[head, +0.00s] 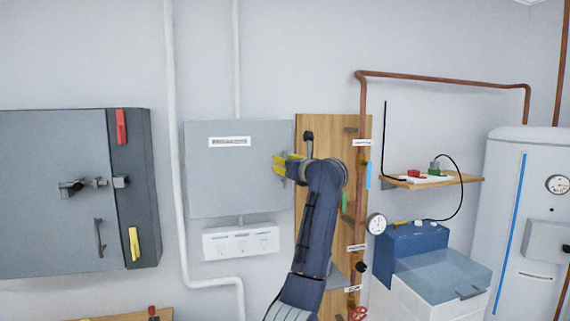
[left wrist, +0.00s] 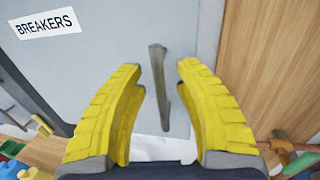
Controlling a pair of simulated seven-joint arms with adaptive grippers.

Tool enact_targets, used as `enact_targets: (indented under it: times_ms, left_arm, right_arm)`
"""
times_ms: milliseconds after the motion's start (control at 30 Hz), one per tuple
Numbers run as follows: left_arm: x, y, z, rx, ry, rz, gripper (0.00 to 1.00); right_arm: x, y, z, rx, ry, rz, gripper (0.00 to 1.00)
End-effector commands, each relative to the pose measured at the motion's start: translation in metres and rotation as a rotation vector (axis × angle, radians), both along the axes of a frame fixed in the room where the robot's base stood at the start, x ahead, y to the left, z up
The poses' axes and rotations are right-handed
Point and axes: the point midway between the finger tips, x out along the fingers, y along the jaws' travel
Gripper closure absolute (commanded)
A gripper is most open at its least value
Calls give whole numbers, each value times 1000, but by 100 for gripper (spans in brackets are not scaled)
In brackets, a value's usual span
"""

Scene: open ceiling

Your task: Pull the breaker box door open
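The grey breaker box (head: 225,180) hangs on the wall with its door shut flat. Its white label (head: 229,142) reads BREAKERS in the left wrist view (left wrist: 47,23). A slim grey upright handle (left wrist: 160,85) is on the door near its right edge. In the head view the handle is mostly hidden by my left gripper (head: 279,164). My left gripper's yellow fingers (left wrist: 160,80) are open, one on each side of the handle in the left wrist view, with visible gaps to it. Whether the fingertips reach the handle's depth I cannot tell. My right gripper is not in view.
A white outlet panel (head: 240,242) is below the box. A wooden board (head: 311,128) with pipes and gauges stands close on the right. A grey cabinet (head: 60,200) is on the left, beyond a white conduit (head: 174,100). The space before the box door's left part looks clear.

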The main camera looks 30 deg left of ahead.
Motion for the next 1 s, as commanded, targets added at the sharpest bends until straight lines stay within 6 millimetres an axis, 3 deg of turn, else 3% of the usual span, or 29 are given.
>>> enact_targets:
  times_ms: [67, 300, 767, 1000]
  left_arm:
    - [0, 0, 0, 0, 0, 0, 72]
    - [0, 0, 0, 0, 0, 0, 99]
    - [-1, -1, 0, 0, 0, -2, 100]
    - [-12, -6, 0, 0, -2, -37, 100]
  right_arm:
    - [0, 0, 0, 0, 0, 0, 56]
    - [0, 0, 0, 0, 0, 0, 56]
    - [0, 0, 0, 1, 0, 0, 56]
    - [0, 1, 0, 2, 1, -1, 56]
